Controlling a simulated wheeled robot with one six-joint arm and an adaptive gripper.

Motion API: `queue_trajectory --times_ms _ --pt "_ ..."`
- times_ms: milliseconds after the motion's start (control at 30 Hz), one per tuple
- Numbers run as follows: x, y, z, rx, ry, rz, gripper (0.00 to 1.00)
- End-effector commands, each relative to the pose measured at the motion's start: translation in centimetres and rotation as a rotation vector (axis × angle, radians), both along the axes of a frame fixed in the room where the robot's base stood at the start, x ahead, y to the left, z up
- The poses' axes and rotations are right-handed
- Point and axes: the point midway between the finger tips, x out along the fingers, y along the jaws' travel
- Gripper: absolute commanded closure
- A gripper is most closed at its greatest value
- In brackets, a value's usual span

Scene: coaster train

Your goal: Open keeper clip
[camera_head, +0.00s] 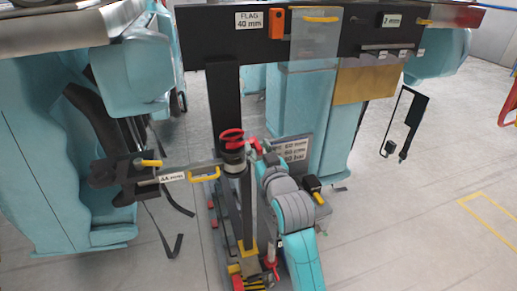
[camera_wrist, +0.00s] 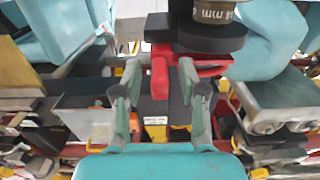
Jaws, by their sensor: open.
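No part is readably labelled as the keeper clip. A red bracket-shaped part (camera_wrist: 160,78) lies ahead of and between my fingers in the wrist view; I cannot tell whether it is the clip. My gripper (camera_wrist: 158,70) is open, one grey-green finger on each side, with nothing clearly held. Contact with the red part cannot be told. In the head view a red ring (camera_head: 231,137) tops a dark cylinder (camera_head: 234,163) on a post. My arm reaches up to the right of it, and my fingers are too small to make out there.
A dark beam (camera_head: 340,40) with a "FLAG 40 mm" label crosses above.

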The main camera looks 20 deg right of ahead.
Motion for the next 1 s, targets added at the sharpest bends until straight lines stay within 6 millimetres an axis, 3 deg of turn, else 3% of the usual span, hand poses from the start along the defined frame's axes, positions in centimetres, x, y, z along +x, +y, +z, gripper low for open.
queue_trajectory --times_ms 267,433,1000 --pt "0.11 0.00 -0.01 0.000 0.000 0.000 0.58" --pt "0.10 0.01 -0.01 0.000 0.000 0.000 1.00" --pt "0.11 -0.34 -0.02 0.001 0.000 0.046 1.00"
